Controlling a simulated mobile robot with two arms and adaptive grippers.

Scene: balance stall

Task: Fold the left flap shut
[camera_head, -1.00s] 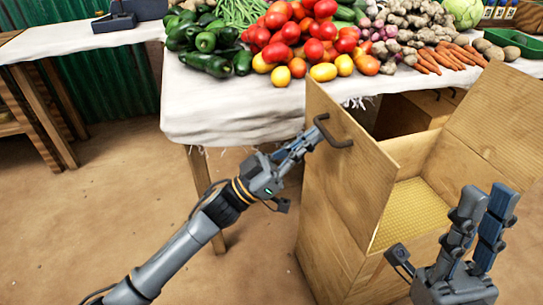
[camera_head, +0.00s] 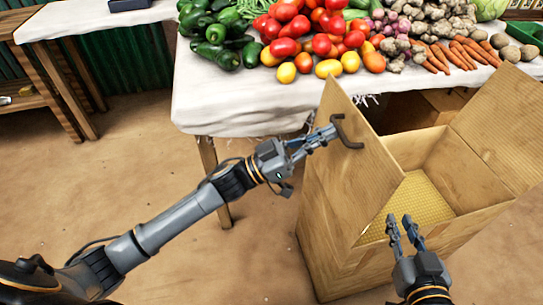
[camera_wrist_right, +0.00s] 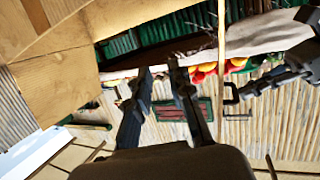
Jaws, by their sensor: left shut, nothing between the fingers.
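The left flap (camera_head: 348,172) of the cardboard box (camera_head: 325,250) stands raised, leaning a little over the opening. A dark handle (camera_head: 346,131) is on its outer face. My left gripper (camera_head: 332,132) is shut and empty, its tips at the flap beside the handle; I cannot tell whether they touch. In the right wrist view the flap (camera_wrist_right: 222,55) shows nearly edge-on, with the handle (camera_wrist_right: 232,95) and my left gripper (camera_wrist_right: 255,88) on its right side. My right gripper (camera_head: 402,220) is open and empty in front of the box opening; its fingers (camera_wrist_right: 160,68) show apart.
The right flap (camera_head: 500,125) stands open and the box floor (camera_head: 425,195) is visible. A table with a white cloth (camera_head: 240,105) and piled vegetables (camera_head: 320,40) stands behind the box. The ground (camera_head: 130,180) to the left is clear.

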